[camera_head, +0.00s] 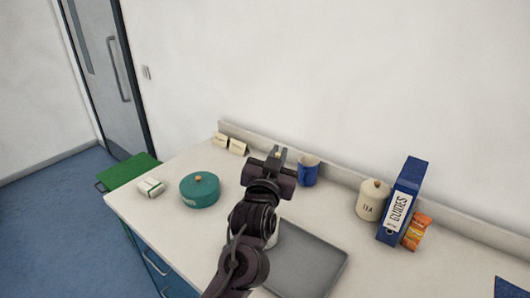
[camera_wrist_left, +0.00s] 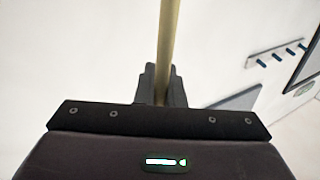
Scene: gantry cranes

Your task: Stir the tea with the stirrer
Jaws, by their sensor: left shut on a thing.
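My left gripper (camera_head: 278,154) is raised over the counter in the head view, left of the blue mug (camera_head: 309,172). In the left wrist view it is shut on a thin pale wooden stick, the stirrer (camera_wrist_left: 170,38), which stands up between the fingers. In the head view the stirrer is mostly hidden by my arm. The blue mug stands upright near the back ledge; its contents cannot be made out. My right gripper does not show.
A teal lidded pot (camera_head: 199,190) and a small white box (camera_head: 151,188) stand at the left. A grey tray (camera_head: 308,264) lies at the front. A blue binder (camera_head: 403,202) and an orange packet (camera_head: 417,232) stand at the right. Small cards (camera_head: 237,147) stand at the back.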

